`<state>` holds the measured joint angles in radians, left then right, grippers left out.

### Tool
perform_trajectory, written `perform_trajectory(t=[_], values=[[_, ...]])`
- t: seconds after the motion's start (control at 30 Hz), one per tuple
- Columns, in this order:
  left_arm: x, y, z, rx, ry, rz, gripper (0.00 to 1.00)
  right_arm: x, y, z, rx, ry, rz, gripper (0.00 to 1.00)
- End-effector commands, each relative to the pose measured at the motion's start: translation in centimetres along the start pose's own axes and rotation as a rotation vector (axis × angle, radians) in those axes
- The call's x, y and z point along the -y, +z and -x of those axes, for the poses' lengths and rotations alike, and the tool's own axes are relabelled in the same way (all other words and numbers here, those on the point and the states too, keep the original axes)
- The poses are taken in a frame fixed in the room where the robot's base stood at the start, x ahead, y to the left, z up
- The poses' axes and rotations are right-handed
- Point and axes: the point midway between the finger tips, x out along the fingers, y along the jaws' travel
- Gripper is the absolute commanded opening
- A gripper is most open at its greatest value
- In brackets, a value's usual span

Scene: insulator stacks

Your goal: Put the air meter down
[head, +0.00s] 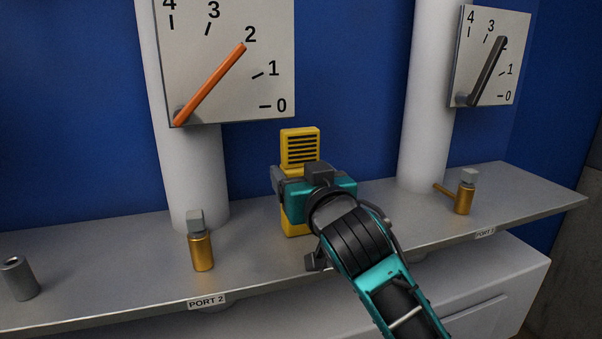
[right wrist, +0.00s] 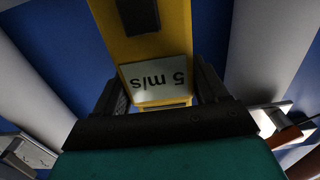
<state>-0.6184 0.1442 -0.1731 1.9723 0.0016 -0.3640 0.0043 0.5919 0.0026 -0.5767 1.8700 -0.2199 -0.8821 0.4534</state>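The air meter (head: 300,147) is a yellow upright device with a dark slotted grille at its top. It stands upright at the middle of the grey shelf (head: 255,262), between the two white columns. Its lower end is at the shelf surface; I cannot tell whether it touches. My right gripper (head: 284,186) is around its middle, with the fingers against both sides. In the right wrist view the air meter (right wrist: 160,45) fills the space between the fingers, and its display reads "5 m/s" upside down. My left gripper is not in view.
A brass valve (head: 202,250) stands left near the PORT 2 label, another brass valve (head: 464,197) at the right. A grey cylinder (head: 19,279) stands far left. Dial boards with an orange pointer (head: 210,84) and a dark pointer (head: 487,72) hang above. Shelf is clear between the valves and the meter.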

Motion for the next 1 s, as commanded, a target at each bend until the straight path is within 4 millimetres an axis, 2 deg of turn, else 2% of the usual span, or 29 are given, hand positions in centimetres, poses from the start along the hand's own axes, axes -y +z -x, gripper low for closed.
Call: perform_trajectory(t=[0.03,0.23,0.57,0.77,1.0], values=[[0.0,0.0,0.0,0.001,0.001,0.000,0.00,0.0,0.0,0.0,0.000,0.000,0.000,0.78],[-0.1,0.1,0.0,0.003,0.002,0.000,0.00,0.0,-0.1,0.0,0.000,0.000,0.000,0.96],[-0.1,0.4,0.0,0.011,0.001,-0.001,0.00,0.0,-0.5,0.2,-0.001,-0.001,0.000,0.96],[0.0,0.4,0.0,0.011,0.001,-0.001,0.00,0.0,-0.4,2.9,-0.001,-0.002,-0.002,0.96],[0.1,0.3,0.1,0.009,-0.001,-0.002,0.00,0.1,-0.3,7.7,0.000,-0.002,-0.002,0.96]])
